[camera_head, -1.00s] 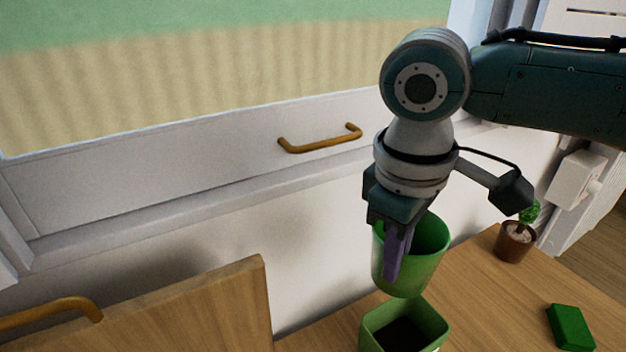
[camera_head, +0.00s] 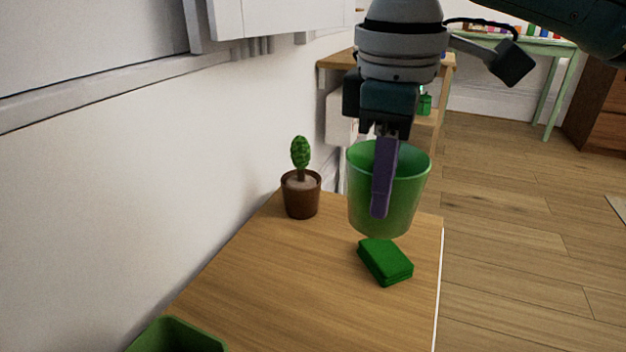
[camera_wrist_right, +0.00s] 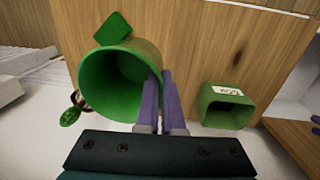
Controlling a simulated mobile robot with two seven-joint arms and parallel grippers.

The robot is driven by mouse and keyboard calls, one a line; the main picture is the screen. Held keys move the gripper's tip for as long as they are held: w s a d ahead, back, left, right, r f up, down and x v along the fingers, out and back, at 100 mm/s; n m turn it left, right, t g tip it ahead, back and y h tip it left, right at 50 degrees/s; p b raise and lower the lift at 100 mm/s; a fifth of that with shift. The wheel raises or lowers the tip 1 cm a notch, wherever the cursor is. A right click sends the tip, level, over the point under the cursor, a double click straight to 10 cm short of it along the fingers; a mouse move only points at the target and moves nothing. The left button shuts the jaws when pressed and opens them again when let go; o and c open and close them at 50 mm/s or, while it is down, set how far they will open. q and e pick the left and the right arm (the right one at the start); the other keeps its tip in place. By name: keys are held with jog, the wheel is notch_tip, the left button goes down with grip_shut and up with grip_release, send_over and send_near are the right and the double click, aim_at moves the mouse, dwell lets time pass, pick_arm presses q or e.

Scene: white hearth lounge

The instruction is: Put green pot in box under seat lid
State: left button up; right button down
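The green pot (camera_head: 405,200), a round tapered tub, hangs in the air over the right side of the wooden top (camera_head: 270,270). My right gripper (camera_head: 384,205) points down, with its purple fingers shut on the pot's wall. In the right wrist view, the fingers (camera_wrist_right: 162,100) pinch the rim of the pot (camera_wrist_right: 118,80). My left gripper is out of view. No seat lid or box under it is recognisable in the current frames.
A small cactus in a brown pot (camera_head: 300,193) and a green block (camera_head: 385,262) sit on the wooden top. A square green container (camera_head: 175,337) is at lower left; its white label shows in the wrist view (camera_wrist_right: 227,91). A white wall is left; open floor is right.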

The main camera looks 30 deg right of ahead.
notch_tip(320, 180, down, 20)
jog(key=b, duration=1)
jog(key=shift+s+b, duration=0.1)
jog(key=shift+b, duration=0.2)
jog(key=shift+r, duration=0.1)
jog(key=c, duration=1.1)
grip_release()
jog(key=shift+o, duration=0.2)
